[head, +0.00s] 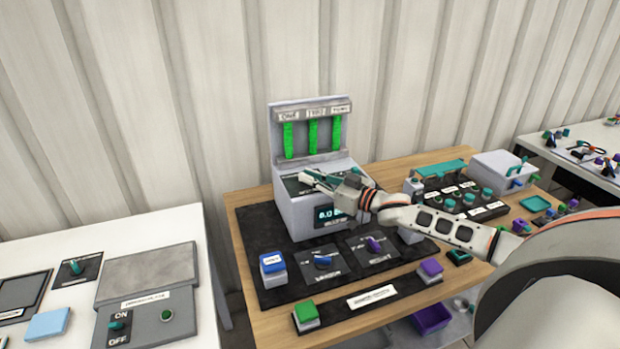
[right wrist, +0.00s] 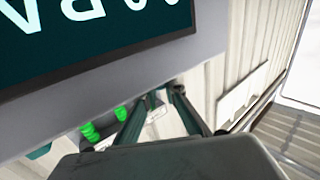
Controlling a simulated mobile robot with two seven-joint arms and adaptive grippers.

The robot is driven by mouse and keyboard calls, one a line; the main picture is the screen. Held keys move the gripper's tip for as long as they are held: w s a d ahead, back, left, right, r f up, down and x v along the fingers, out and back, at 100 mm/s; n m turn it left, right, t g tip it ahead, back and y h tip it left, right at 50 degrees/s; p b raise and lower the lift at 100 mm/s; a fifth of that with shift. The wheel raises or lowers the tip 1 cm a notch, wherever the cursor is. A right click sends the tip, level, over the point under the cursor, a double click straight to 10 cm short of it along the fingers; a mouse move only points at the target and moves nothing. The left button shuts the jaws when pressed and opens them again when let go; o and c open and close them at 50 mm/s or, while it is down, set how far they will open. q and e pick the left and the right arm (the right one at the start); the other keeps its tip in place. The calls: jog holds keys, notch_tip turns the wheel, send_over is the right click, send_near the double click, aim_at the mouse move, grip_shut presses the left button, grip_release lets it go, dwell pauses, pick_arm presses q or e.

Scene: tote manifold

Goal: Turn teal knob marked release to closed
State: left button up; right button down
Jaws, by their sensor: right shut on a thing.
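A grey machine (head: 300,215) stands at the back of the wooden table, with three upright green bars over a sloped dark panel (head: 294,186). My right gripper (head: 320,181) reaches in from the right and is shut at this panel. A teal part shows at its fingers, and the knob there is mostly hidden by them. I cannot read a release mark or tell how the knob is turned. In the right wrist view the gripper fingers (right wrist: 160,98) are close together below a large dark display with white letters (right wrist: 90,35). My left gripper is not in view.
On the black mat in front are a blue lever (head: 322,259), a purple lever (head: 373,244), a blue button (head: 273,263) and a green button (head: 306,312). A panel with several teal knobs (head: 449,204) and a white box (head: 498,173) stand to the right.

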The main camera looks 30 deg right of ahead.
jog(key=shift+y, duration=0.3)
jog(key=c, duration=2.1)
grip_release()
jog(key=v, duration=1.2)
jog(key=shift+r, duration=0.1)
